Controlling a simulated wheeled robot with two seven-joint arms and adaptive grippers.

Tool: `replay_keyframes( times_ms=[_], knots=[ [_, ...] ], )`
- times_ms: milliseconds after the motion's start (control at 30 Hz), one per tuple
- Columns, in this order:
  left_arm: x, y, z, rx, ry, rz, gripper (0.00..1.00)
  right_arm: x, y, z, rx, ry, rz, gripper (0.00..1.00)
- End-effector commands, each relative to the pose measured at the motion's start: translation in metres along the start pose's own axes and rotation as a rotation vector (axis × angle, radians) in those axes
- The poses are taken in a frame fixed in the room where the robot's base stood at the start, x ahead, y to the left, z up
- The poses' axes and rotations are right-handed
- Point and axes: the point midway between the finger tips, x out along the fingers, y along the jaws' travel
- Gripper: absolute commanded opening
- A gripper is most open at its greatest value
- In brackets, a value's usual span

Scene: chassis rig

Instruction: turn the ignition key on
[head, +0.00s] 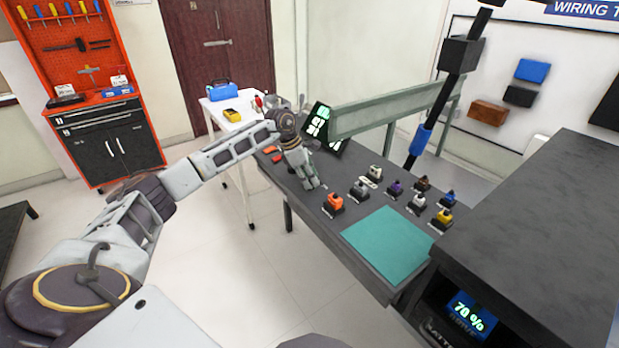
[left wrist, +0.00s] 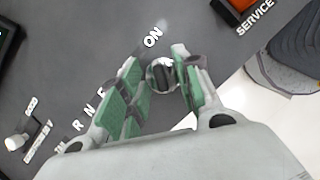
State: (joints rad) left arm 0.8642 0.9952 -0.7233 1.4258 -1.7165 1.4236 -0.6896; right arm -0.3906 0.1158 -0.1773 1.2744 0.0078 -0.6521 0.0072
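The ignition switch (left wrist: 163,76) shows in the left wrist view as a round metal barrel with a dark key or slot at its middle. A white ON label (left wrist: 153,37) is printed on the dark panel beyond it. My left gripper (left wrist: 157,62) is open, with its green-padded fingers on either side of the switch. I cannot tell whether a pad touches it. In the head view my left gripper (head: 310,183) points down at the dark bench (head: 300,205), and it hides the switch there. My right gripper is not in view.
An orange SERVICE block (left wrist: 242,4) lies close to the gripper, and a white-knobbed lever (left wrist: 16,142) is at lower left. Several coloured connectors, including an orange one (head: 334,202), stand right of the gripper. A teal mat (head: 388,245) is bare.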

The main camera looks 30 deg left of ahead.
Motion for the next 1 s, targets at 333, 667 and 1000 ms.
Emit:
replay_keyframes(
  times_ms=[333, 667, 1000],
  knots=[
    [-0.031, 0.001, 0.000, 0.000, 0.000, 0.003, 0.33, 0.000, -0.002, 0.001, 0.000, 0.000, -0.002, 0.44],
    [-0.080, 0.001, 0.000, 0.000, -0.001, 0.003, 0.33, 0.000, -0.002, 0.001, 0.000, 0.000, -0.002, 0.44],
    [-0.115, 0.001, 0.000, 0.000, -0.001, 0.002, 0.33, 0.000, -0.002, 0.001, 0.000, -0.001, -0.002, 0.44]
  ],
)
